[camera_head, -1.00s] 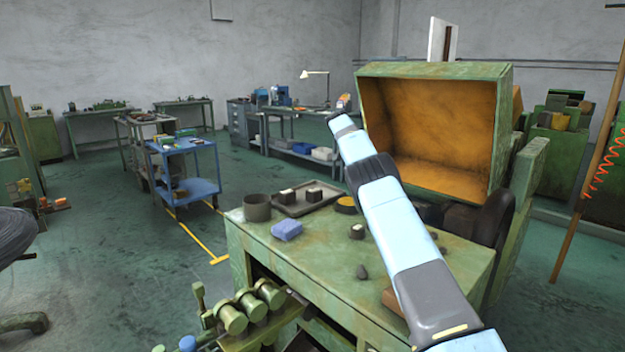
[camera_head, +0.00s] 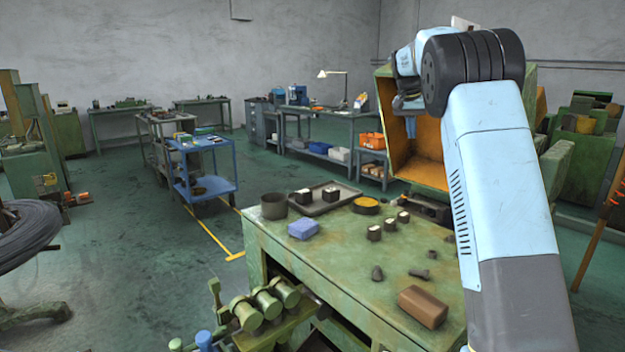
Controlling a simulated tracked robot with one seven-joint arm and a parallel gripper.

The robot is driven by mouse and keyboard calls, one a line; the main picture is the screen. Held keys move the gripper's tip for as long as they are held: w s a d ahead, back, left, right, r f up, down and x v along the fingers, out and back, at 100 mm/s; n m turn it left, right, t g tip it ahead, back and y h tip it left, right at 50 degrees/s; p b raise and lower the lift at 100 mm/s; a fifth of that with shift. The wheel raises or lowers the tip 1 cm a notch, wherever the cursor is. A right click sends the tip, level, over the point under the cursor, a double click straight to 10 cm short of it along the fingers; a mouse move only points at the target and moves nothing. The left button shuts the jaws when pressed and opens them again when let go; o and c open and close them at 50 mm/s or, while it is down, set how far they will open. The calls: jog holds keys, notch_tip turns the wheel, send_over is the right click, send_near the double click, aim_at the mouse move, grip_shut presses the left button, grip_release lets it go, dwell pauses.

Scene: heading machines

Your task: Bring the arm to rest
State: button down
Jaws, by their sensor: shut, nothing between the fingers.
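My arm (camera_head: 505,190) rises along the right side of the head view and is folded at a large dark joint near the top. Its far links bend back to the left and down. My gripper (camera_head: 410,122) hangs small and partly shaded below the wrist, in front of the open green box with the orange inside (camera_head: 428,150). It is shut and empty, and it touches nothing that I can see. The arm hides part of the box and the right end of the green bench (camera_head: 330,265).
A blue cart (camera_head: 205,190) stands at the left. The floor between is clear.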

jog(key=s+a+r+n+t+y, duration=0.1)
jog(key=s+a+r, duration=0.15)
jog(key=s, duration=1.15)
jog(key=s+a+r+n+t+y, duration=0.1)
jog(key=s+r+n, duration=0.15)
jog(key=s, duration=1.25)
jog(key=s+a+f+n, duration=0.1)
jog(key=s+f, duration=0.3)
jog(key=s, duration=0.4)
jog(key=s+a+f+n+t, duration=0.15)
jog(key=s+f, duration=0.25)
jog(key=s, duration=0.4)
jog(key=s+a+f, duration=0.2)
jog(key=s+f, duration=0.2)
jog(key=s, duration=0.4)
jog(key=w+r+n, duration=0.1)
jog(key=w+r, duration=0.3)
jog(key=w, duration=0.4)
jog(key=w+r+n, duration=0.1)
jog(key=w+r, duration=0.2)
jog(key=w, duration=0.4)
jog(key=n+g+y, duration=0.2)
jog(key=n+y, duration=0.2)
jog(key=n, duration=0.2)
send_over(385, 200)
jog(key=s+d, duration=0.5)
notch_tip(385, 200, down, 17)
jog(key=x, duration=1.4)
jog(key=shift+s, duration=0.1)
